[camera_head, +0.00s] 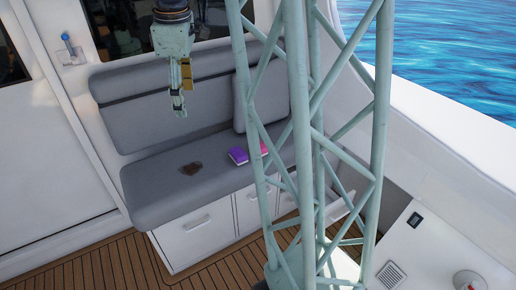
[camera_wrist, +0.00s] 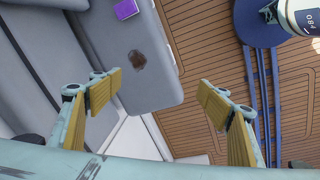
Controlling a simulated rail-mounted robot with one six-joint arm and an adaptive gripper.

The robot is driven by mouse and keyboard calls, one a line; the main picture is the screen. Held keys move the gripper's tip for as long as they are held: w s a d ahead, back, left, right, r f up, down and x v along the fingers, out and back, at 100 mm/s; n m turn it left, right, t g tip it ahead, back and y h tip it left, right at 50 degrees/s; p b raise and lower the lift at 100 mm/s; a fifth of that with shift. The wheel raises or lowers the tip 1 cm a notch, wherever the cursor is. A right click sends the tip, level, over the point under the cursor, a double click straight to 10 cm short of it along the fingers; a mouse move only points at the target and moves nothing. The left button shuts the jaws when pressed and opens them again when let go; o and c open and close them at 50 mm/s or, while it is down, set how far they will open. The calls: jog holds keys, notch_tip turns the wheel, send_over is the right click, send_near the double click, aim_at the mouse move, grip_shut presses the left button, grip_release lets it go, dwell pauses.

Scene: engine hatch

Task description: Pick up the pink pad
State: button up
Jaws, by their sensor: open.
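The pink pad (camera_head: 264,148) lies on the grey bench seat (camera_head: 155,204), just right of a purple pad (camera_head: 238,156). A truss post in front hides part of the pink pad. In the wrist view the purple pad (camera_wrist: 126,9) shows at the top edge, and I cannot make out the pink pad there. My gripper (camera_head: 180,104) hangs high, in front of the backrest in the picture, left of both pads. In the wrist view my gripper (camera_wrist: 158,90) has its two yellow-lined fingers spread wide with nothing between them.
A dark brown object (camera_head: 191,168) lies on the seat left of the pads; it also shows in the wrist view (camera_wrist: 136,60). The green truss post (camera_head: 300,100) stands before the bench's right part. A blue round-topped stand (camera_wrist: 262,22) stands on the wooden deck (camera_wrist: 205,50).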

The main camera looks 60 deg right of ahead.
jog(key=w+d+f+n+p, duration=0.1)
jog(key=d+f+n, duration=0.1)
jog(key=d+f, duration=0.65)
jog(key=w+d+f+n+g+p, duration=0.15)
jog(key=d+f, duration=0.35)
jog(key=d, duration=0.6)
jog(key=w+d+f+n+p, duration=0.1)
jog(key=d+f, duration=0.5)
jog(key=d, duration=0.3)
jog(key=s+d+f+n+p, duration=0.1)
jog(key=s+d+f, duration=0.3)
jog(key=d+f, duration=0.6)
jog(key=shift+s+f+n+y+p, duration=0.2)
jog(key=shift+f+n+y+p, duration=0.25)
jog(key=shift+n, duration=0.1)
jog(key=shift+f, duration=0.1)
jog(key=shift+f+b, duration=0.6)
jog(key=shift+f, duration=3.6)
jog(key=shift+f, duration=0.1)
